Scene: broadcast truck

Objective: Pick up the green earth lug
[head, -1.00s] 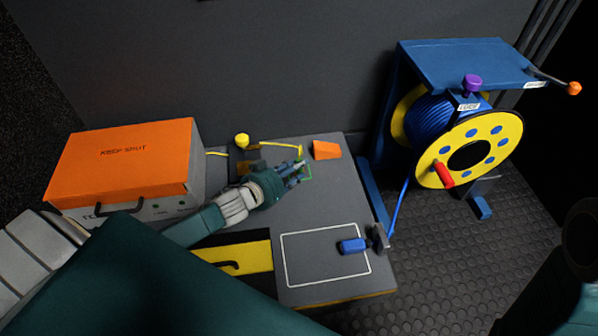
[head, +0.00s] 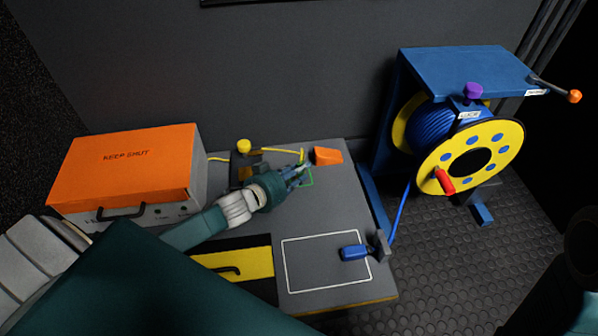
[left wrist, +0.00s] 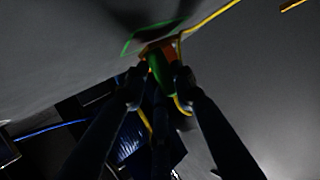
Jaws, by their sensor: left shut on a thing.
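The green earth lug (left wrist: 158,70) shows between the fingertips in the left wrist view, with a yellow cable by it. My left gripper (head: 299,175) is shut on it, over the back of the grey bench top. The fingers (left wrist: 157,75) hide part of the lug in the wrist view. In the head view the lug is too small and covered to make out clearly. A green outline (head: 309,183) is marked on the bench beside the fingers. I cannot tell whether the lug touches the bench. My right gripper is not in view.
An orange-lidded box (head: 125,165) stands left on the bench. An orange wedge (head: 328,156) and a yellow knob (head: 243,146) are near the gripper. A cable reel (head: 468,160) stands to the right.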

